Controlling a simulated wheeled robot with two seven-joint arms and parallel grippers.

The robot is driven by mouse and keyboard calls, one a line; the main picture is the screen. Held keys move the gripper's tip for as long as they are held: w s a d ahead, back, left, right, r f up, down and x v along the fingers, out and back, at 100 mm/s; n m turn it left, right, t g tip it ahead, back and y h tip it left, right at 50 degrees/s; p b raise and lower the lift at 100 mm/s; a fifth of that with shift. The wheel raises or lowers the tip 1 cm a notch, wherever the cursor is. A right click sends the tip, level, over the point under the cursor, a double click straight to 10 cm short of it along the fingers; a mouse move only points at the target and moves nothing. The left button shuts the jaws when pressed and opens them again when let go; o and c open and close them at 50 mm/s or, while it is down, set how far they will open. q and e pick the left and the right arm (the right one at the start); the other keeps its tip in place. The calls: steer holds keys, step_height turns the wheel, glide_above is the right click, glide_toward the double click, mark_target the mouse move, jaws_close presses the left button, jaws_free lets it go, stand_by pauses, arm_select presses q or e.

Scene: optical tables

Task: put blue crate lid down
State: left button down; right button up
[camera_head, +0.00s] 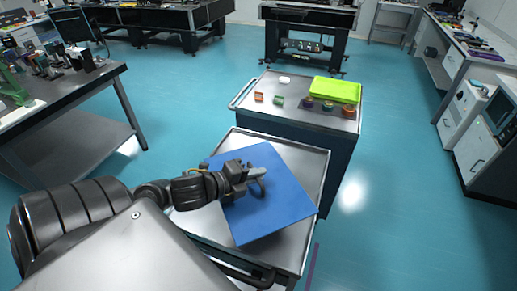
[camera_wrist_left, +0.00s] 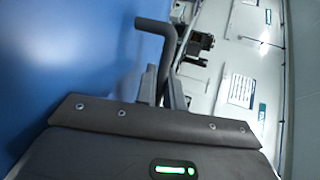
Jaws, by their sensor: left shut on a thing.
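The blue crate lid (camera_head: 278,205) is a flat blue panel over the near metal cart top, turned at an angle to the cart. My left gripper (camera_head: 258,174) is over the middle of the lid and shut on its dark handle. In the left wrist view the lid (camera_wrist_left: 70,60) fills the left side, and the bent dark handle (camera_wrist_left: 158,30) runs down between the fingers. Whether the lid rests on the cart or hangs just above it, I cannot tell. My right gripper is not in view.
The near cart (camera_head: 313,170) has a raised metal rim. Behind it, another cart (camera_head: 310,116) carries a lime-green tray (camera_head: 335,90) and several small coloured pieces. A dark workbench (camera_head: 95,83) stands at left and a counter at right.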

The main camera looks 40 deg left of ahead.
mark_target(257, 166)
arm_select(q)
steer(key=w+a+f+b, duration=0.1)
steer(key=b, duration=0.2)
steer(key=w+a+f+b, duration=0.1)
steer(key=w+b, duration=0.1)
steer(key=b, duration=0.1)
steer(key=w+a+f+b, duration=0.1)
steer(key=w+b, duration=0.1)
steer(key=b, duration=0.1)
steer(key=shift+a+f, duration=0.15)
steer(key=shift+a, duration=0.2)
steer(key=w+a+f, duration=0.2)
steer(key=w+f, duration=0.1)
steer(key=w+a+f, duration=0.1)
steer(key=f, duration=0.1)
steer(key=shift+w+b, duration=0.2)
steer(key=shift+b, duration=0.15)
steer(key=shift+w+a+f, duration=0.35)
steer(key=shift+w+f, duration=0.1)
steer(key=shift+f, duration=0.15)
step_height(257, 166, down, 3)
steer(key=shift+f, duration=0.15)
steer(key=c, duration=2)
jaws_free()
steer(key=shift+f, duration=0.1)
steer(key=o, duration=0.5)
